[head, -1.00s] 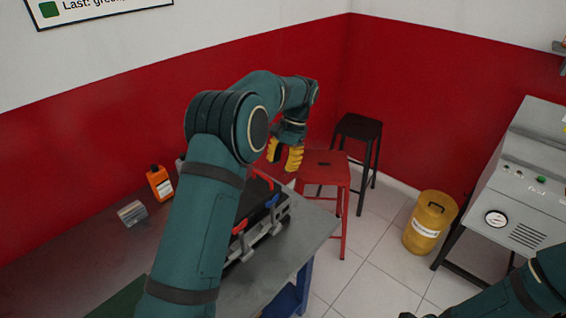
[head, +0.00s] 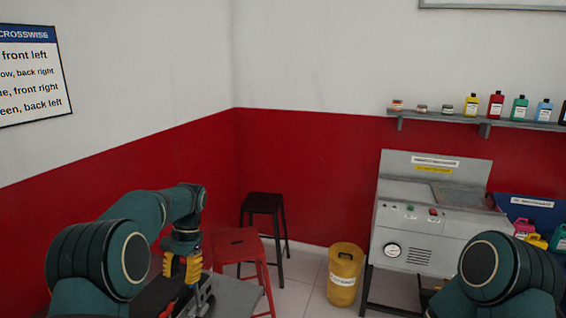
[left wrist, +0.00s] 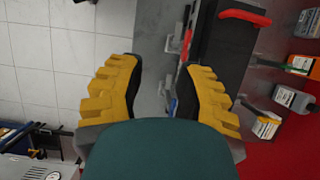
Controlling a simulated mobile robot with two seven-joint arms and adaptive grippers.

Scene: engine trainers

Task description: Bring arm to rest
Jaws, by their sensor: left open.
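My left arm comes in from the lower left in the head view, bent at the elbow. Its gripper (head: 181,268) has yellow fingers and hangs downward above the edge of the bench. In the left wrist view the left gripper (left wrist: 163,90) is open, its yellow fingers well apart with nothing between them. My right arm shows at the lower right of the head view; its gripper is out of view.
The metal bench (head: 238,296) carries a black engine trainer (left wrist: 225,45) and bottles (left wrist: 295,98). A red stool (head: 236,246), a black stool (head: 263,204), a yellow bin (head: 343,274) and a grey machine (head: 430,232) stand beyond. A shelf (head: 465,119) holds several bottles.

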